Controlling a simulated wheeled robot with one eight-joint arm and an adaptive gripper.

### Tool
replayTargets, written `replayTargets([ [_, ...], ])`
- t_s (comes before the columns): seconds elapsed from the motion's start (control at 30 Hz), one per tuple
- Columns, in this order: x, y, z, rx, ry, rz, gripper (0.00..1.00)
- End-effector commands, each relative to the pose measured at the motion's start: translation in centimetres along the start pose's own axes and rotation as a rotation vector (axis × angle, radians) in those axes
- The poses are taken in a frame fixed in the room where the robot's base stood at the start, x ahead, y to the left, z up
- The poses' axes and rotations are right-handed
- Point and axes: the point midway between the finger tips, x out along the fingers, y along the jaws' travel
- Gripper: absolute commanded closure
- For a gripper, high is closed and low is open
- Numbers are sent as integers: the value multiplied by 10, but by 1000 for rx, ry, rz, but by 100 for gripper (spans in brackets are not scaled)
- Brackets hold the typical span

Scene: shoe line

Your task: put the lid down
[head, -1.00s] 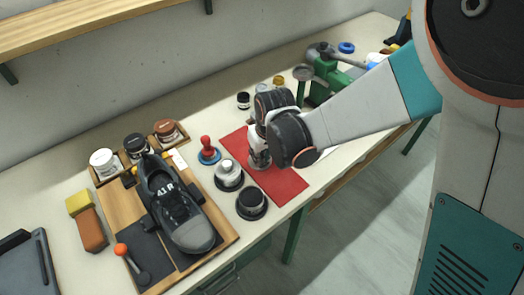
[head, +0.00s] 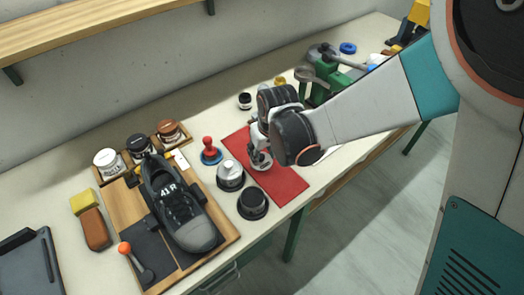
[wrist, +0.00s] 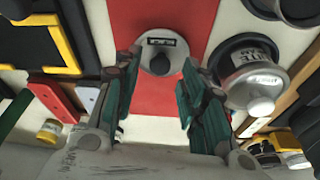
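The lid, a round silver-grey disc with a dark knob and a small label, lies on the red mat (head: 285,188). The lid (wrist: 155,42) shows whole in the wrist view, just beyond my fingertips; in the head view the lid (head: 262,163) is partly hidden by my gripper. My gripper (wrist: 160,75) is open, its two fingers apart on either side of the knob with gaps showing. In the head view my gripper (head: 259,148) is over the mat, pointing down.
A tin with a silver knobbed lid (head: 230,174), a dark round tin (head: 252,203) and a red-knobbed piece (head: 210,151) stand left of the mat. A black shoe (head: 182,205) sits on a wooden board further left. Green tooling (head: 335,78) stands behind my arm. The mat's front part is clear.

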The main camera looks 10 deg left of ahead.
Motion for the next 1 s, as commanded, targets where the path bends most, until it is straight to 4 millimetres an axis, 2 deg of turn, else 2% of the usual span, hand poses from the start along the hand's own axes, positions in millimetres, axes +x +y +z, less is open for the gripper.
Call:
replayTargets([
  [0.03, -15, 0, -1, 0, 0, 0, 61],
  [0.2, -48, 0, -1, 0, 0, 0, 61],
  [0.5, -91, 0, -1, 0, 0, 0, 61],
  [0.7, -101, 0, 0, -1, 0, 0, 61],
  [1.0, -101, 0, 0, -1, 0, 0, 61],
])
